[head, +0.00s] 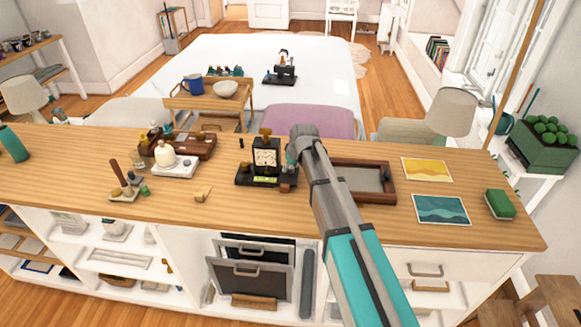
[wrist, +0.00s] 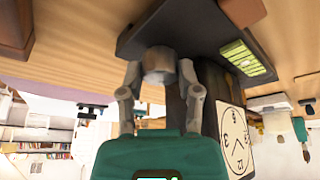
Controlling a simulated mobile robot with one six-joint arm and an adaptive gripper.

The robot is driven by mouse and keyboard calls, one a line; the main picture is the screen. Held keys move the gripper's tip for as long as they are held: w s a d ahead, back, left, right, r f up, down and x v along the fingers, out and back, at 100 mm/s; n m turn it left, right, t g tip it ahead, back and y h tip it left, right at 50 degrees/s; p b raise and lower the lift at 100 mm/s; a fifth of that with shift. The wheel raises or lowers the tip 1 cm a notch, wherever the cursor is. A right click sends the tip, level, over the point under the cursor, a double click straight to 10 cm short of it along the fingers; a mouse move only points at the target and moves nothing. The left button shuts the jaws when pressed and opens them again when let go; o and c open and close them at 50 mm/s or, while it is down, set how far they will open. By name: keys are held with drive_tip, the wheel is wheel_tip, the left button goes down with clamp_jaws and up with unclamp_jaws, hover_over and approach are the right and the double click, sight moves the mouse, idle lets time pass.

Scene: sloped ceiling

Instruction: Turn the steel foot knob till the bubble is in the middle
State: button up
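The black-based clock stand (head: 266,158) is on the wooden counter, with a white clock face that also shows in the wrist view (wrist: 236,140). A yellow-green bubble vial (head: 265,178) lies on its base and shows larger in the wrist view (wrist: 246,58); the bubble's place in it is too small to tell. In the head view my arm hides the knob.
A brown foot knob (wrist: 242,12) is at another part of the base. A wooden tray (head: 376,197) lies right of my arm, with two coloured cards beyond. A small wooden piece (head: 203,194) and a white bell-shaped thing (head: 165,155) stand left. Bare counter lies in front.

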clamp_jaws()
drive_tip(key=shift+n, duration=0.3)
drive_tip(key=shift+n+g+y, duration=0.5)
drive_tip(key=shift+n, duration=0.9)
drive_tip(key=o, duration=0.5)
unclamp_jaws()
drive_tip(key=shift+m, duration=0.4)
